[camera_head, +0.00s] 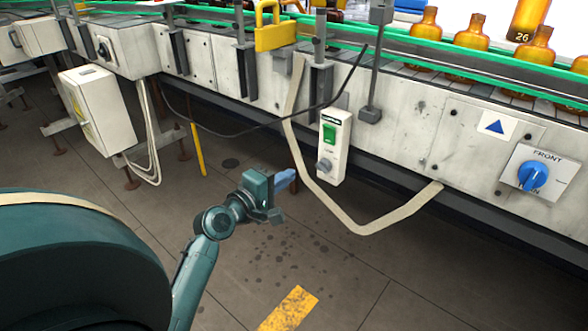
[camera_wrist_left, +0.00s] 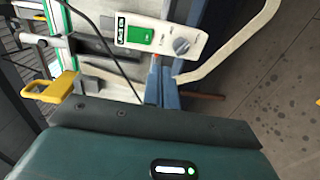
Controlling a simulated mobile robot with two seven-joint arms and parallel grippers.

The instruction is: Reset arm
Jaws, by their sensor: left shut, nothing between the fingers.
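My left arm comes in from the lower left in the head view. My left gripper (camera_head: 285,178) has blue fingers that are shut with nothing between them. It hangs over the floor in front of the conveyor, to the left of and apart from a white switch box (camera_head: 333,147) with a green button and a grey knob. In the left wrist view the shut blue fingers (camera_wrist_left: 164,84) show just below the same switch box (camera_wrist_left: 155,36). My right gripper is in neither view.
The conveyor frame (camera_head: 450,138) runs along the back, with amber bottles (camera_head: 471,33) on top. A blue rotary switch (camera_head: 534,176) sits at right. A pale hose (camera_head: 365,229) loops below the switch box. The foreground floor is open.

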